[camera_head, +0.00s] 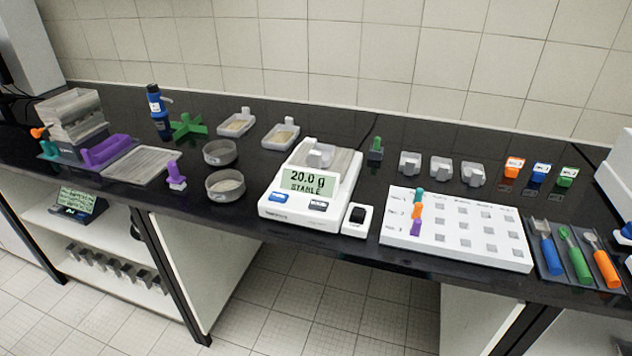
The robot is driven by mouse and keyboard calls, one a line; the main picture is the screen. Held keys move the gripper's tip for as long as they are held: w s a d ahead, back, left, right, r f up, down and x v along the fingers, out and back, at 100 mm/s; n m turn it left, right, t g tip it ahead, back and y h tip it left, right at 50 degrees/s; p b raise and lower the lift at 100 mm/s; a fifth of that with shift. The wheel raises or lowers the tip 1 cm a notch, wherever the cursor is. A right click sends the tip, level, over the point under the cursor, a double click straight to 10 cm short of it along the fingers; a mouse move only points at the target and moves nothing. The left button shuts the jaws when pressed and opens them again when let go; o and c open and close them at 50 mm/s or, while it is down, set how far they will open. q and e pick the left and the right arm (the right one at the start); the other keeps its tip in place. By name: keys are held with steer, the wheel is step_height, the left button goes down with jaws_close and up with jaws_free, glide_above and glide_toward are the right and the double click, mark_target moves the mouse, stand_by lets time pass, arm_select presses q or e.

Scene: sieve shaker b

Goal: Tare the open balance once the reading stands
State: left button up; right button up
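The white open balance (273,203) stands near the front edge of the black bench, at the middle of the view. Its display (307,182) reads 20.0 g with STABLE below it. A small grey-white cup (320,156) sits on its pan. A small white unit with a black top (357,217) stands just right of the balance. Neither of my grippers is in view.
Two round grey sieves (225,186) stand left of the balance. A white board with coloured pegs (455,229) lies to the right, with coloured-handled tools (576,255) beyond it. Grey cups (441,168) and colour-lidded jars (540,172) stand behind. The space before the balance is clear.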

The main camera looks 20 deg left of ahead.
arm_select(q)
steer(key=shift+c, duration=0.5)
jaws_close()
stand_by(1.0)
